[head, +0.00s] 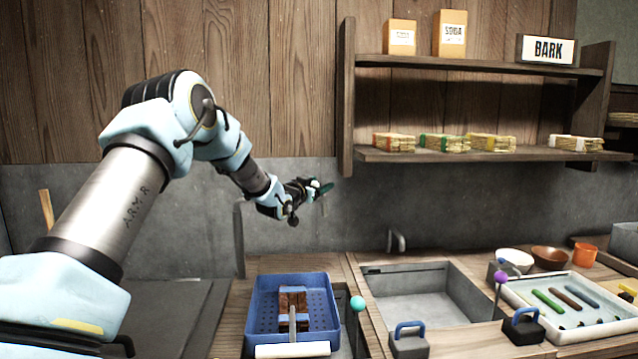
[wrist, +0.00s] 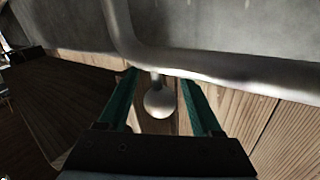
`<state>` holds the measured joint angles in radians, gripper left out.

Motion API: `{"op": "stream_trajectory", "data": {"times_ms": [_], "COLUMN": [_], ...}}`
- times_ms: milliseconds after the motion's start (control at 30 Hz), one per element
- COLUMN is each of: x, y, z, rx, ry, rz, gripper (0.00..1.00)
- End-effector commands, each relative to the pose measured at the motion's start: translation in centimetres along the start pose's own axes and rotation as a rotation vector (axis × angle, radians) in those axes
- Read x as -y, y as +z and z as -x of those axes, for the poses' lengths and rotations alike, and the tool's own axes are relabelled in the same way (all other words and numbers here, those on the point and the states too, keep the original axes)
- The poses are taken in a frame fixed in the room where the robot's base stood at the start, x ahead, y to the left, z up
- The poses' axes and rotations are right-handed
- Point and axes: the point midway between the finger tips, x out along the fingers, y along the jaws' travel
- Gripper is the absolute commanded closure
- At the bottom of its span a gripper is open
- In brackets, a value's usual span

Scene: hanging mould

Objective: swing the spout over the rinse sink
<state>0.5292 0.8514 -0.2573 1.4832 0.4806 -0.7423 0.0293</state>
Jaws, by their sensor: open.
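The spout is a grey pipe (head: 239,240) standing at the left of the counter; its upper part runs behind my arm in the head view. In the wrist view the pipe (wrist: 225,66) bends and crosses the top, with a pale ball knob (wrist: 159,103) hanging below it. My gripper (head: 322,190) is open, and in the wrist view its green fingers (wrist: 160,82) stand on either side of the knob with gaps. The rinse sink seems to be the grey basin (head: 460,279) in the middle of the counter, right of my gripper.
A blue perforated basket (head: 257,288) holding a brown block stands left of the basin. Posts with a teal ball (head: 358,303) and a purple ball (head: 501,278) rise beside the basin. A small tap (head: 396,240) is behind it. A wooden shelf (head: 450,155) hangs above.

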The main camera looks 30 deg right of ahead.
Motion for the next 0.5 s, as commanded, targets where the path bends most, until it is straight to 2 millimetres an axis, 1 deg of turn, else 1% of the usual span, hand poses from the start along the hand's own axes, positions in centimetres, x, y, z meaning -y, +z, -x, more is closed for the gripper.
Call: {"op": "stream_trajectory", "data": {"times_ms": [167, 500], "x": [-0.01, 0.0], "y": [0.02, 0.01], "z": [0.01, 0.04], "rx": [0.0, 0.0], "ry": [0.0, 0.0], "rz": [0.0, 0.0], "gripper": [0.34, 0.72]}}
